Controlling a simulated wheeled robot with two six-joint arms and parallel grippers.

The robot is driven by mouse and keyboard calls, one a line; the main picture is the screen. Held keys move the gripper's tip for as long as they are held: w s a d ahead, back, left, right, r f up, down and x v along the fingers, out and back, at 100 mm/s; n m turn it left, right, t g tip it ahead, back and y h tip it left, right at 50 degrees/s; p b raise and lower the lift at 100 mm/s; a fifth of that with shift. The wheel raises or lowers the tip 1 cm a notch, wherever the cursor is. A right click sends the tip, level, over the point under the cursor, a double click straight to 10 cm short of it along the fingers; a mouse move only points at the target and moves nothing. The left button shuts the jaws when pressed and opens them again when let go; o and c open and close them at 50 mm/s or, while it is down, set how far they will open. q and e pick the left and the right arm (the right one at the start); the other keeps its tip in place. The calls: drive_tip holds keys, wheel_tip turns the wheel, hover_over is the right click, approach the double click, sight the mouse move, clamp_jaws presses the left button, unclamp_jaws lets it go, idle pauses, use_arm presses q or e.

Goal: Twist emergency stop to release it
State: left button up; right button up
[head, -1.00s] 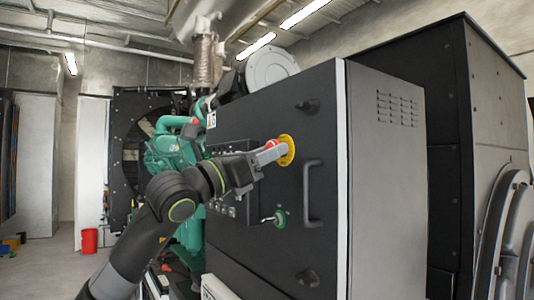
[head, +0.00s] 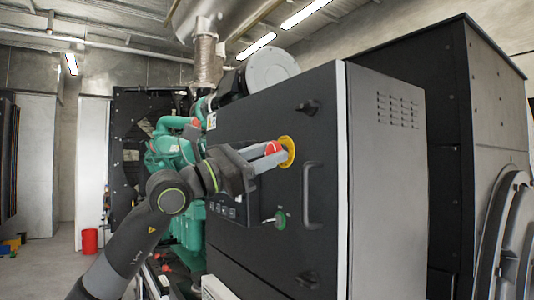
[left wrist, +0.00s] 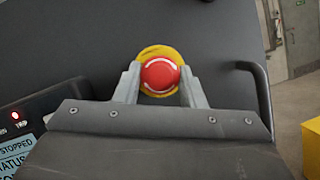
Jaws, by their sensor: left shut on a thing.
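The emergency stop is a red mushroom button (left wrist: 160,75) on a yellow round plate (head: 289,151), mounted on the dark cabinet door (head: 270,110). White curved marks show on the button's face in the left wrist view. My left gripper (head: 275,152) is at the button, with one finger on each side of it; it also shows in the left wrist view (left wrist: 160,86). The gripper is shut on the red button. In the head view the fingers partly hide the button. My right gripper is not in view.
A door handle (head: 312,195) stands out right of the button. A control panel (left wrist: 20,145) with a lit red lamp and a screen reading STOPPED is at the lower left in the wrist view.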

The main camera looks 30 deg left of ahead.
use_arm(q)
drive_tip(key=shift+s+a+r+m+g, duration=0.15)
drive_tip(key=shift+m+g, duration=0.25)
drive_tip(key=shift+m, duration=0.5)
drive_tip(key=shift+m+g+h+p, duration=0.35)
drive_tip(key=shift+m+h, duration=0.25)
drive_tip(key=shift+m, duration=0.7)
drive_tip(key=o, duration=0.6)
drive_tip(key=shift+c, duration=0.2)
drive_tip(key=o, duration=0.4)
drive_tip(key=shift+w, duration=0.25)
drive_tip(key=shift+o, duration=0.2)
